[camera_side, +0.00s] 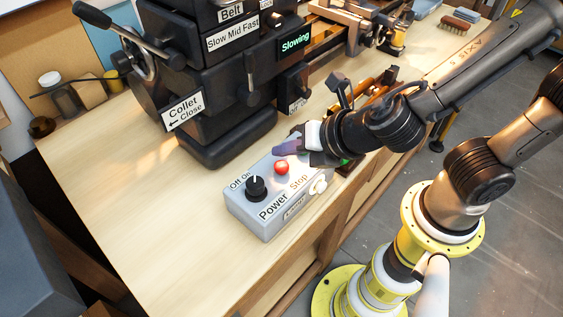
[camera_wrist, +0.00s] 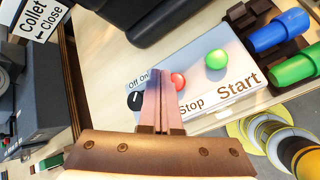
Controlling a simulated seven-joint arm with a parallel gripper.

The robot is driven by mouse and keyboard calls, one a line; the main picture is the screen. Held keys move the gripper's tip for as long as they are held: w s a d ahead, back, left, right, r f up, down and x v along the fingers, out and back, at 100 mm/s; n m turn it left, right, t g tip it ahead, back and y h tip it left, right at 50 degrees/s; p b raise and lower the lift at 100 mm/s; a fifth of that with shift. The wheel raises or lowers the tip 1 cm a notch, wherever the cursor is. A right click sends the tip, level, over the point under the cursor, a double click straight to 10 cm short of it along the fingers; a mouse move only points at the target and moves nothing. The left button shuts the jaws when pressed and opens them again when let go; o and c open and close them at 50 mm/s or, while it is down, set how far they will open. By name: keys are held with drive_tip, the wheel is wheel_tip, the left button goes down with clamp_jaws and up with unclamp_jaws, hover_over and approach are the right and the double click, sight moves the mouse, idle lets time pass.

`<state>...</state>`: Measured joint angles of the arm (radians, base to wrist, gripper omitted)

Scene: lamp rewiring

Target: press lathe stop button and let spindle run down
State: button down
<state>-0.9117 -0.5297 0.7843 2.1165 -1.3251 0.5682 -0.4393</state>
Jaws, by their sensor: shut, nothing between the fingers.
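The grey control box (camera_side: 262,217) sits on the bench in front of the lathe (camera_side: 240,110). On it are a red Stop button (camera_side: 281,167) and a black Off/On power knob (camera_side: 256,188). The wrist view shows the red button (camera_wrist: 178,81) and a green Start button (camera_wrist: 215,59). My gripper (camera_side: 278,149) is shut and empty, just above and behind the red button in the side view. In the wrist view my shut fingers (camera_wrist: 157,75) lie left of the red button; I cannot tell any contact. The lathe's display (camera_side: 294,42) reads "Slowing".
The lathe has a Collet lever (camera_side: 95,15) at upper left. A brush (camera_side: 460,21) lies at the back right. Bare bench lies left of the box.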

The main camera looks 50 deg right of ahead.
sight(286, 167)
drive_tip(key=shift+r, duration=1.95)
drive_tip(key=shift+w+d, duration=0.1)
drive_tip(key=shift+d, duration=0.15)
drive_tip(key=s+d+r+m+g+h, duration=0.1)
drive_tip(key=d+r+m+h, duration=0.15)
drive_tip(key=d+m, duration=0.6)
drive_tip(key=s+d+r+m+h, duration=0.15)
drive_tip(key=d+r+m, duration=0.35)
drive_tip(key=d, duration=0.6)
drive_tip(key=s+a+f+m+g+y, duration=0.2)
drive_tip(key=s+m, duration=0.7)
drive_tip(key=m, duration=0.5)
drive_tip(key=shift+s+a+f+m+g+y, duration=0.15)
drive_tip(key=shift+s+f+m+g+y, duration=0.2)
drive_tip(key=shift+f+y, duration=0.2)
